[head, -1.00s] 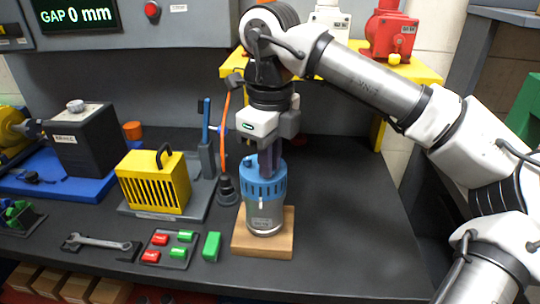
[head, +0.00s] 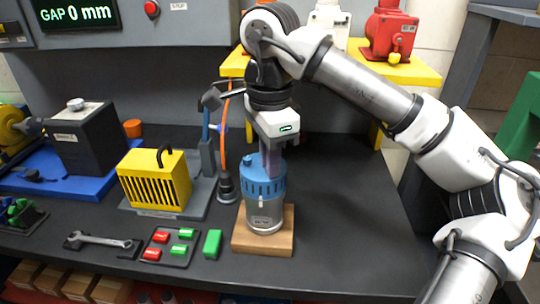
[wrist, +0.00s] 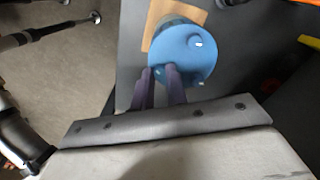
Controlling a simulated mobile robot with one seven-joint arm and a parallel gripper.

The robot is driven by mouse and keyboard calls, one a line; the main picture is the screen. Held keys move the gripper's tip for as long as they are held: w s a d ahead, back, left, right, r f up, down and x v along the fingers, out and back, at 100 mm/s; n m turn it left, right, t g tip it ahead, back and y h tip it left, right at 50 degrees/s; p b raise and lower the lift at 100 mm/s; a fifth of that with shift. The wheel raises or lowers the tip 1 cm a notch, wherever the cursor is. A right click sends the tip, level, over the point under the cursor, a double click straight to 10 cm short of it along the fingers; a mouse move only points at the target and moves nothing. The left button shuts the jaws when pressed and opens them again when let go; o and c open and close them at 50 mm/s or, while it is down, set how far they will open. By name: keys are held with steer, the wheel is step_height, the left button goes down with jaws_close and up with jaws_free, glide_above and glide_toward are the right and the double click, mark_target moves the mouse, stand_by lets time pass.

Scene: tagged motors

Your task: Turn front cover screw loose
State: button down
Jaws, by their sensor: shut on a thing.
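My gripper (head: 271,174) points straight down at the front part of the cover's top. In the wrist view, the two dark purple fingers (wrist: 159,72) reach the edge of the round blue cover (wrist: 184,52). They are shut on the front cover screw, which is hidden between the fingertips. A small pale spot shows on the cover's far side in the wrist view.
A yellow slotted box (head: 155,180) and an orange-cabled tool (head: 226,185) stand to the left. A tray of red and green blocks (head: 168,248), a green block (head: 212,244) and a wrench (head: 100,240) lie at the front. The bench right of the motor is clear.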

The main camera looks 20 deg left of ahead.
steer(key=n, duration=0.4)
steer(key=shift+f+n, duration=0.15)
steer(key=shift+n, duration=0.25)
steer(key=n+p, duration=0.1)
steer(key=n, duration=0.3)
steer(key=shift+n, duration=0.4)
steer(key=c, duration=1.4)
jaws_free()
step_height(320, 180, up, 14)
steer(key=shift+p, duration=0.45)
steer(key=shift+s+f, duration=0.1)
